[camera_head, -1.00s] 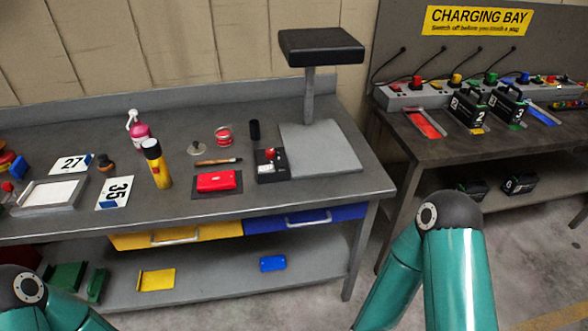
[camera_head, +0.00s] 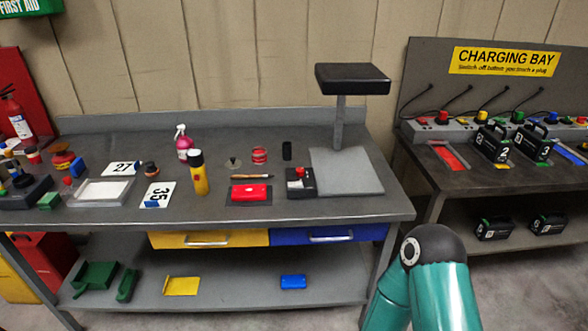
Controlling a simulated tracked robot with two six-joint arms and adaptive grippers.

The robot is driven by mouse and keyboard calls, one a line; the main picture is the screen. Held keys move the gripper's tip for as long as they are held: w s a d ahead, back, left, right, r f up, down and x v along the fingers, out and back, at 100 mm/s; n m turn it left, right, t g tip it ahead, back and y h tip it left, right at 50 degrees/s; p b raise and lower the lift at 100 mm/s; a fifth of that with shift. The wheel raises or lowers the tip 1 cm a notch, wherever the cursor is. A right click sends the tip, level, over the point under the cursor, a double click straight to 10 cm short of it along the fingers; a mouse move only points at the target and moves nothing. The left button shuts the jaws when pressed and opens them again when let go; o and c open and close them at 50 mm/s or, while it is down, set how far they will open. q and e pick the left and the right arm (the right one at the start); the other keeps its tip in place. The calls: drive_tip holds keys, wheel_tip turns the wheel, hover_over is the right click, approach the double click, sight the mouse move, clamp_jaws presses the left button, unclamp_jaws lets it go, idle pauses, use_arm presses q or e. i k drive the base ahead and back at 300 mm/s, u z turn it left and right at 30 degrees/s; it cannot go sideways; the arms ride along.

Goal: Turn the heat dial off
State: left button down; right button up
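A small black box (camera_head: 309,187) with a red knob (camera_head: 299,172) on top, which looks like the heat dial, stands on the grey workbench (camera_head: 345,209). It is at the left edge of a flat grey plate (camera_head: 347,176), under a black padded head on a post (camera_head: 352,79). The knob is too small to tell its setting. Neither gripper is in view. Only a teal link of my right arm shows at the lower right, in front of the bench and apart from the box.
Yellow and blue drawers (camera_head: 325,234) hang below the bench top. The charging bay bench (camera_head: 467,186) stands to the right across a gap.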

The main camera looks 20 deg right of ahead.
sight(300, 172)
drive_tip(key=u, duration=0.1)
drive_tip(key=i, duration=1)
drive_tip(key=z, duration=0.1)
